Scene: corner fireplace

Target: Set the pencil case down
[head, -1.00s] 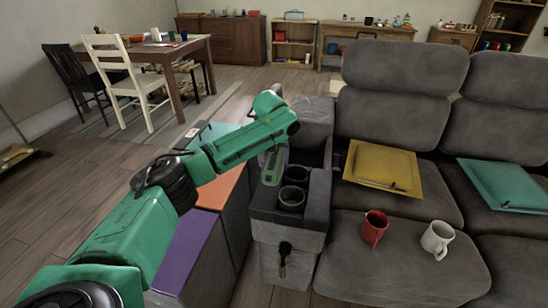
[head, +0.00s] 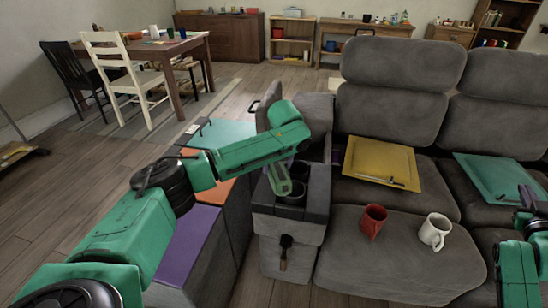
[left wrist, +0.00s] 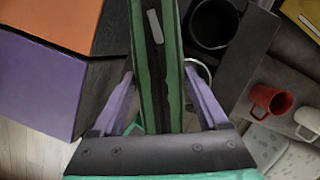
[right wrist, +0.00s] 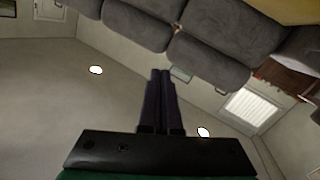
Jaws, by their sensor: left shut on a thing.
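The pencil case, green with a dark zip, shows in the left wrist view (left wrist: 158,60) between the purple fingers of my left gripper (left wrist: 162,100). In the head view the case (head: 279,179) hangs below my left gripper (head: 290,170), over the dark cup-holder top of the sofa console (head: 308,208). It partly covers the cup holders. I cannot tell whether it touches the console. My right gripper (right wrist: 160,75) has its fingers together with nothing between them in the right wrist view; its arm shows at the right edge of the head view.
A red mug (head: 373,221) and a white mug (head: 435,231) stand on the sofa seat (head: 400,265). A yellow tray (head: 375,158) and a teal tray (head: 490,175) lie further back. Purple (head: 190,240), orange (head: 213,190) and teal (head: 225,133) box tops are left of the console.

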